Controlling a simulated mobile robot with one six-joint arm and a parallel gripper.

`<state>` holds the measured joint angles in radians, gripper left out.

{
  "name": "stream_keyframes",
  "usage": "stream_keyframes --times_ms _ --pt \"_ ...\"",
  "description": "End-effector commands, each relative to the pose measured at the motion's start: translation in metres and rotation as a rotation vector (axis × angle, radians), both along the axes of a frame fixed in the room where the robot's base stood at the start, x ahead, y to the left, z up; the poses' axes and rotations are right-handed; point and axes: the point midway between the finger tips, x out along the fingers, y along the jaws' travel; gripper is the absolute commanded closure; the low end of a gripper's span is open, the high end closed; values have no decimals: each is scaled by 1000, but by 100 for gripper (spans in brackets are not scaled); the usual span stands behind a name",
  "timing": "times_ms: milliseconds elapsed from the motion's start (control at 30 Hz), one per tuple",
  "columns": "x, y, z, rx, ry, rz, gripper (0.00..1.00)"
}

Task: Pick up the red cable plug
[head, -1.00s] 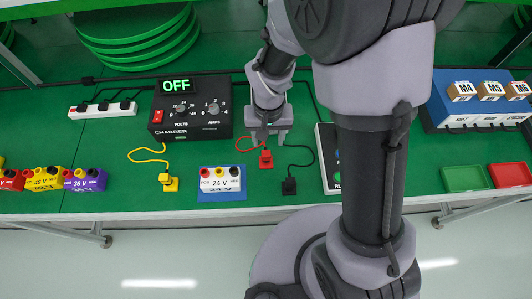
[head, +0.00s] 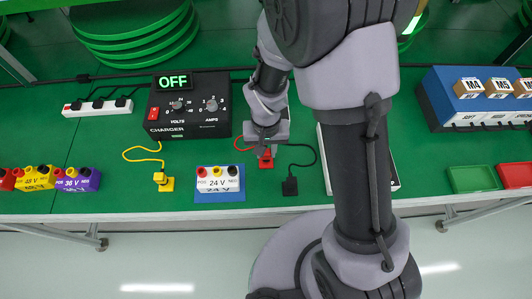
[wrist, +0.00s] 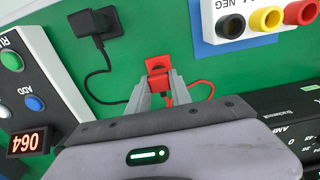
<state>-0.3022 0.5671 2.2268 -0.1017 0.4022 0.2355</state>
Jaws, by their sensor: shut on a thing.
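The red cable plug (wrist: 158,68) sits between my gripper's (wrist: 158,88) two fingers in the wrist view, with its red cable trailing to the right. In the head view the red plug (head: 266,162) shows just below my gripper (head: 266,150), at the green table top. The fingers are shut on the plug. I cannot tell whether it is clear of the table.
A black plug (head: 290,187) lies to the right, and a yellow plug (head: 163,180) to the left. The white 24 V block (head: 219,180) on a blue mat stands between. The charger (head: 187,107), reading OFF, is behind. A button panel (wrist: 30,75) stands close by.

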Motion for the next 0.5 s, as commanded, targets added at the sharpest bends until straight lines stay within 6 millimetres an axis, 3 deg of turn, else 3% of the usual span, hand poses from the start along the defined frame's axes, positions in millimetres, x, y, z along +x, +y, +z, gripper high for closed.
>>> stream_keyframes --times_ms 267,500 --pt "0 0 3 0 0 0 100" --pt "0 0 36 1 -2 -1 100"
